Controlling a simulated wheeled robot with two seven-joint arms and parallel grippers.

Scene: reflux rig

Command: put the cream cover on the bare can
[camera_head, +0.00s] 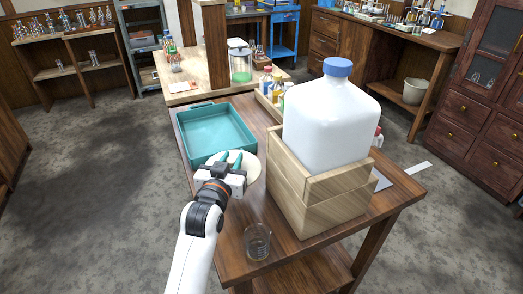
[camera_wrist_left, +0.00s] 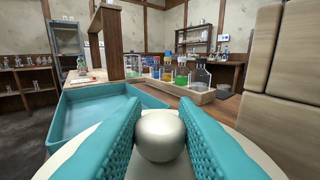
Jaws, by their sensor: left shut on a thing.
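The cream cover (camera_head: 248,172) is a round pale disc with a silver knob. In the head view it is beside the teal tray, partly hidden by my left gripper (camera_head: 232,161). In the left wrist view the teal fingers of my left gripper (camera_wrist_left: 160,135) are shut on the knob, and the cover's cream rim (camera_wrist_left: 262,160) spreads below. I cannot tell whether the cover touches what is under it. I cannot make out a bare can in either view. My right gripper is not in view.
The teal tray (camera_head: 214,133) lies at the left of the wooden table. A wooden crate (camera_head: 318,190) holding a large white jug (camera_head: 330,125) stands tall on the right. A glass beaker (camera_head: 257,242) stands near the front edge. A bottle rack (camera_wrist_left: 200,95) is behind.

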